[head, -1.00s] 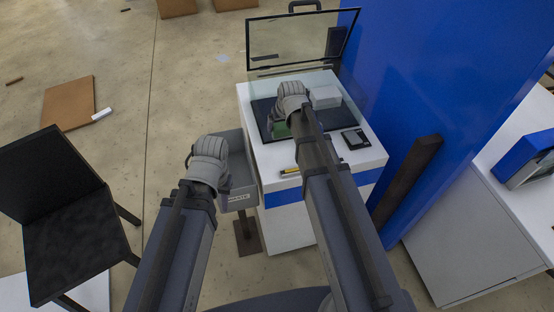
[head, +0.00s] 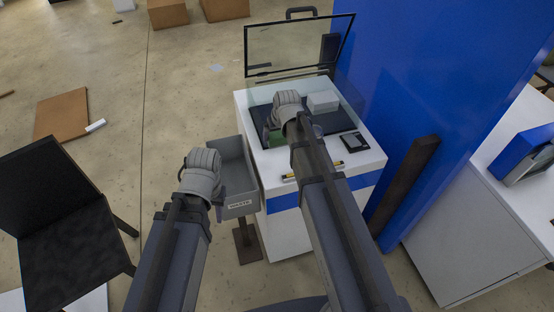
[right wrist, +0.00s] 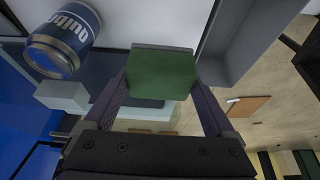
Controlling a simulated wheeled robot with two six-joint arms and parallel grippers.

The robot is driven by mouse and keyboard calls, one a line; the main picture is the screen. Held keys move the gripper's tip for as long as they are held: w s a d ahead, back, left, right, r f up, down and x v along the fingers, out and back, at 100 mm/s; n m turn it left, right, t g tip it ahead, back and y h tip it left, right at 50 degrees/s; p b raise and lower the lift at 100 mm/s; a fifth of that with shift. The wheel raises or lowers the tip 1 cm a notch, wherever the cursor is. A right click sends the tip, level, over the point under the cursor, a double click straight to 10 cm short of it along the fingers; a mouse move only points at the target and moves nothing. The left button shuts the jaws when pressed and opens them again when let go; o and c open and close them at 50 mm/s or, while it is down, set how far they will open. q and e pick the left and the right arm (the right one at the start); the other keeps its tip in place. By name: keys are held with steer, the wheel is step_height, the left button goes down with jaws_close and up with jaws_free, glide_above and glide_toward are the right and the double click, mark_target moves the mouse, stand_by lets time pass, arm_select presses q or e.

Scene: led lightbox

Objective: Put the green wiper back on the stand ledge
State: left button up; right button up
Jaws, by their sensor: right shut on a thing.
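The green wiper (right wrist: 163,74) is a green block between the two dark fingers of my right gripper (right wrist: 161,84), which is shut on it. In the head view a bit of the green wiper (head: 275,139) shows beside my right gripper (head: 288,112), over the black top of the white cabinet (head: 281,220). I cannot tell whether it touches the surface. My left gripper (head: 202,168) is beside the grey bin; its fingers are hidden. I cannot make out a separate stand ledge for sure.
A grey bin (head: 240,203) labelled WASTE stands left of the cabinet. A pale box (head: 323,101), a black device (head: 354,141) and a yellow-black tool (head: 330,165) lie on top. A glass lid (head: 292,45) stands behind. A blue can (right wrist: 62,42) shows in the wrist view.

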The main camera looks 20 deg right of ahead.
steer(key=shift+f+b, duration=4.9)
steer(key=shift+f, duration=0.15)
steer(key=shift+r, duration=0.1)
steer(key=o, duration=0.8)
steer(key=shift+c, duration=0.2)
steer(key=shift+o, duration=0.6)
